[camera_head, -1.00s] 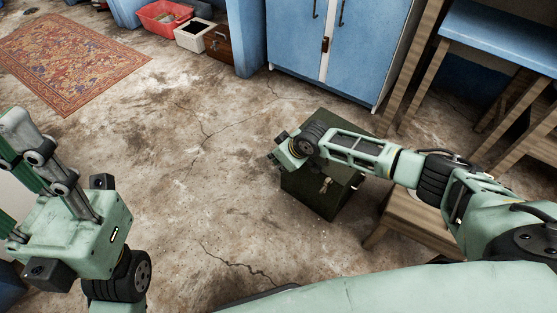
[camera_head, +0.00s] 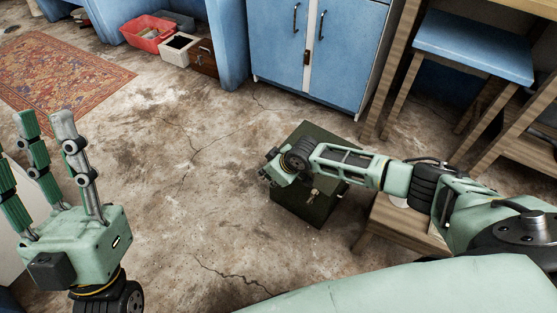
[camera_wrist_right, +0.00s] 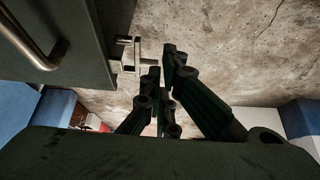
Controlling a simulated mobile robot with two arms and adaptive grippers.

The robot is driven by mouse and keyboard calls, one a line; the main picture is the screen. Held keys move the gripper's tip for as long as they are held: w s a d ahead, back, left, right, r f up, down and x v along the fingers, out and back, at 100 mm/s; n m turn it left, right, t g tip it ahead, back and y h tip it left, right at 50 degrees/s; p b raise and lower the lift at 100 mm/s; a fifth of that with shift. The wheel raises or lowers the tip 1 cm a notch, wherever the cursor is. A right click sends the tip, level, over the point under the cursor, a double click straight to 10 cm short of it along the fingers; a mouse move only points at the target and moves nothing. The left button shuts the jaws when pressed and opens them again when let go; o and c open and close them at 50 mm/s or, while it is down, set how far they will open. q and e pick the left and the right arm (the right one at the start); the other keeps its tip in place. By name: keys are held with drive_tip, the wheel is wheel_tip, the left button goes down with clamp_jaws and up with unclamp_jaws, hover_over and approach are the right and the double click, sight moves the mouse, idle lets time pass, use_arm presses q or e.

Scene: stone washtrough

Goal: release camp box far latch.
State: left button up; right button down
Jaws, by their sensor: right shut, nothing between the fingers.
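The dark green camp box (camera_head: 322,135) stands on the floor in the head view, partly covered by my right arm. A small latch (camera_head: 313,196) shows on its near side. In the right wrist view the box wall (camera_wrist_right: 85,25) fills the upper left, and a pale metal latch (camera_wrist_right: 128,58) sticks out from its edge. My right gripper (camera_head: 268,168) is at the box's left side. In the wrist view its fingers (camera_wrist_right: 161,72) are shut and empty, with the tips just right of the latch; contact is unclear. My left gripper (camera_head: 45,125) is open and empty, fingers upward.
A metal handle (camera_wrist_right: 32,42) shows on the box. A wooden stool (camera_head: 380,225) stands close right of the box. A blue cabinet (camera_head: 345,60) is behind it. A patterned rug (camera_head: 60,80) lies at left. The floor left of the box is clear.

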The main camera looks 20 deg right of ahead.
use_arm(q)
drive_tip(key=w+f+g+y+p, duration=0.2)
drive_tip(key=w+f+g, duration=0.35)
drive_tip(key=f, duration=0.35)
drive_tip(key=w+f+g+y+p, duration=0.2)
drive_tip(key=w+f+g, duration=0.2)
drive_tip(key=f+g, duration=0.3)
wheel_tip(320, 180, down, 9)
drive_tip(key=s+a+g+y+p, duration=0.1)
drive_tip(key=s+g, duration=0.1)
drive_tip(key=g, duration=0.1)
drive_tip(key=shift+s+a+f+n+p, duration=0.15)
drive_tip(key=shift+s+n+p, duration=0.15)
drive_tip(key=shift+p, duration=0.1)
use_arm(e)
drive_tip(key=w+a+v, duration=0.1)
drive_tip(key=v, duration=0.9)
drive_tip(key=shift+r, duration=0.8)
